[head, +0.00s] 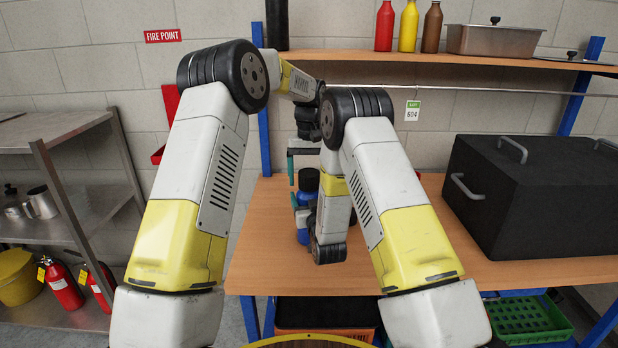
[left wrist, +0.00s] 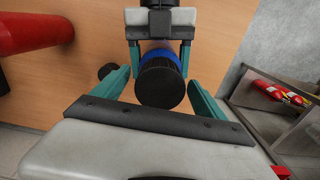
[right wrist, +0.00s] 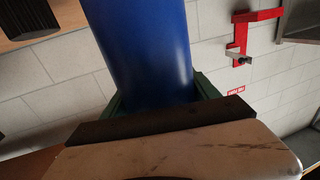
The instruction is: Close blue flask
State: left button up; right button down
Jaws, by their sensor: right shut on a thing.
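The blue flask (head: 303,236) stands on the wooden table, with a black cap (head: 308,180) at its top. In the left wrist view the cap (left wrist: 161,84) shows from above, with a blue ring of the flask behind it. My left gripper (left wrist: 158,76) is open above the flask, one teal finger on each side of the cap with gaps between. It shows partly in the head view (head: 304,172). My right gripper (right wrist: 158,98) is shut on the flask's blue body (right wrist: 145,45) from the side. My right arm hides part of the flask in the head view.
A large black box (head: 540,195) with handles stands at the right of the table. A shelf (head: 370,57) above carries several bottles and a metal pan (head: 495,40). A small dark round object (left wrist: 107,70) shows beside my left finger.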

pick_arm(q)
notch_tip(320, 180, up, 12)
dwell(0.6)
pick_arm(e)
jog(key=shift+c, duration=0.6)
grip_release()
jog(key=v, duration=0.7)
jog(key=shift+s, duration=0.4)
